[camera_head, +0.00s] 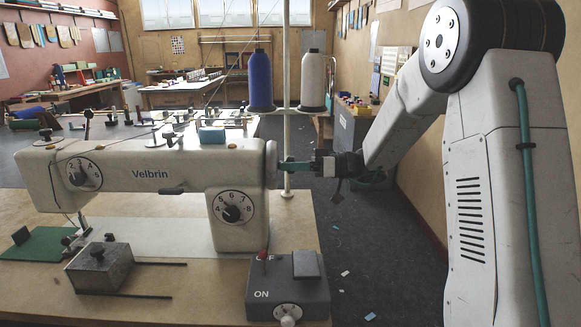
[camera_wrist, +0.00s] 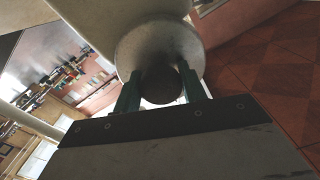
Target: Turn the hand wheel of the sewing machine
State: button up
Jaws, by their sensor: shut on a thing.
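A cream sewing machine (camera_head: 148,172) marked Velbrin stands on a wooden table on the left. Its hand wheel (camera_head: 271,163) is a pale disc at the right end of the machine; in the wrist view the wheel (camera_wrist: 140,45) shows face-on behind the fingers. A dark round knob (camera_wrist: 161,84) stands out from it. My gripper (camera_head: 296,166) reaches in from the right, level with the wheel. In the wrist view its two green fingers (camera_wrist: 160,90) are on either side of the knob, shut on it.
A grey control box (camera_head: 289,290) marked ON, with a red-tipped lever, sits at the table's front right corner. A blue thread cone (camera_head: 260,80) and a white one (camera_head: 313,80) stand by a pole behind the gripper. A metal block (camera_head: 100,268) lies before the machine. Open floor lies right of the table.

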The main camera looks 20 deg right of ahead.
jog(key=m, duration=1.2)
jog(key=shift+r+m, duration=0.1)
jog(key=shift+m, duration=0.3)
jog(key=m, duration=1.2)
jog(key=shift+r, duration=0.1)
jog(key=shift+m, duration=0.4)
jog(key=o, duration=1)
jog(key=shift+c, duration=0.2)
jog(key=v, duration=0.7)
jog(key=shift+d, duration=0.4)
